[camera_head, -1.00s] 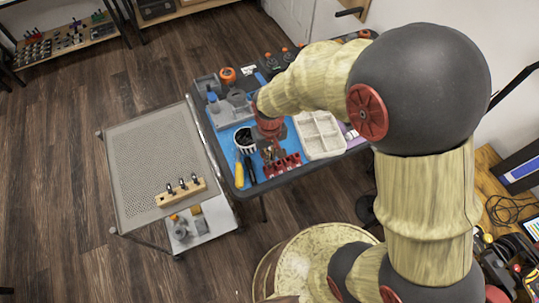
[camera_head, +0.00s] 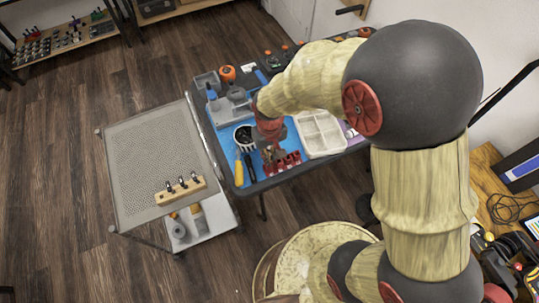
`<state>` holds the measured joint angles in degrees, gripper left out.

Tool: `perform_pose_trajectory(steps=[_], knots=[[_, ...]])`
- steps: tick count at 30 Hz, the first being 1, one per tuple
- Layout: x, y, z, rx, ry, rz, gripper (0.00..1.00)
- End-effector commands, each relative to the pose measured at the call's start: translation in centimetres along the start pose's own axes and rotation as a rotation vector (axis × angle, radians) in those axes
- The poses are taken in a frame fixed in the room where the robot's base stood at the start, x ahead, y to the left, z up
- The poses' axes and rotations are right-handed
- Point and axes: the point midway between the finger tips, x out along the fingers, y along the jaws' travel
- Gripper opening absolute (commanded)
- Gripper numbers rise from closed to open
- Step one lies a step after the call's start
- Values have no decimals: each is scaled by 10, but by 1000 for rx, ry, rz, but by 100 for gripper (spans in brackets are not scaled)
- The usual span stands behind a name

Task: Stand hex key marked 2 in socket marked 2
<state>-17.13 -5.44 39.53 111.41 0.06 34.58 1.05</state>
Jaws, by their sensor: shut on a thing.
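My gripper (camera_head: 269,152) points down over the front of the blue-matted table, just at the left part of a red slotted block (camera_head: 289,161). It is shut on a small thin thing, apparently a hex key, which is mostly hidden by the jaws. Its mark cannot be read, and I cannot tell whether it touches the red block. A wooden block (camera_head: 180,190) with several dark, upright pieces stands on the perforated cart top to the left. No number marks or socket openings are legible at this size.
The table (camera_head: 223,152) also holds a yellow-handled tool (camera_head: 238,172), a black tool (camera_head: 249,167), a round cup (camera_head: 243,137), a white divided tray (camera_head: 320,134) and grey bins (camera_head: 207,82). The cart top (camera_head: 150,150) is mostly bare.

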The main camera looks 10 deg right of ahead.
Motion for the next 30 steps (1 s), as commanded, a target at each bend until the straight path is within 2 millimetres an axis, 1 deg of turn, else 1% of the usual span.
perform_pose_trajectory(steps=[12,30], knots=[[1,0,0,0,0,0,0],[16,0,0,0,1,0,0]])
